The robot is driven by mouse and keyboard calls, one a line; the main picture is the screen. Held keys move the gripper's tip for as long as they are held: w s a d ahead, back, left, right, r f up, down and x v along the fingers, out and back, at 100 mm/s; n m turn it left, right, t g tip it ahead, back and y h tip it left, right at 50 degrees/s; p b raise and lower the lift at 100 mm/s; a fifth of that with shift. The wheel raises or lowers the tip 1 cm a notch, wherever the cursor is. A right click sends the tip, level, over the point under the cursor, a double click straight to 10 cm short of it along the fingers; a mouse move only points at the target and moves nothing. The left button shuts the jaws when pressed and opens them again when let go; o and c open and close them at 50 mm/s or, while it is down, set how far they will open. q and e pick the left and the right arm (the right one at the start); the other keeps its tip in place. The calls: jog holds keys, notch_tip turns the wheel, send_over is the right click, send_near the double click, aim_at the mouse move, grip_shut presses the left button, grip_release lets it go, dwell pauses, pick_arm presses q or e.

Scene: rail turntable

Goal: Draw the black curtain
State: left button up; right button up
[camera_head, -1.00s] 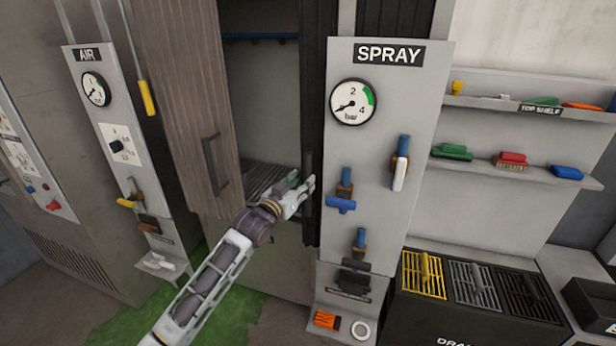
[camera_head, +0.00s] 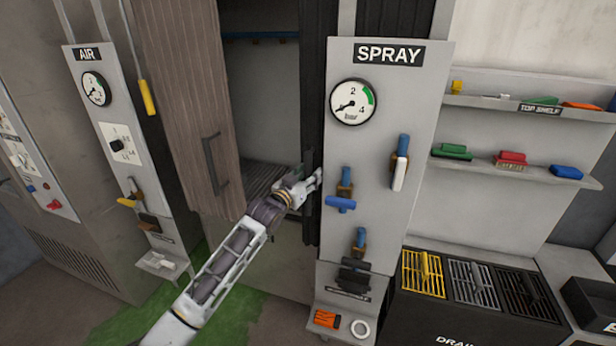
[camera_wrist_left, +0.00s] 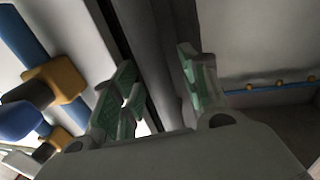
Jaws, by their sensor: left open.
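The black curtain (camera_head: 312,90) hangs bunched in a narrow dark strip at the right side of the booth opening, beside the SPRAY panel. In the left wrist view it looks like the dark upright folds (camera_wrist_left: 143,45) between the fingers. My left gripper (camera_head: 312,178) is at the curtain's edge, about midway up the opening. Its fingers (camera_wrist_left: 155,85) with green pads are open, one on each side of the dark folds. Whether they touch the cloth I cannot tell. My right gripper is not in view.
The SPRAY panel (camera_head: 385,130) with a gauge and blue valve handles (camera_head: 342,204) stands close right of the gripper. A brown ribbed door (camera_head: 185,100) with a dark handle is at the left of the opening. The opening between is clear.

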pick_arm(q)
jog(key=c, duration=0.8)
grip_shut()
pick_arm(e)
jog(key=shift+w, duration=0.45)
pick_arm(q)
jog(key=shift+a, duration=0.1)
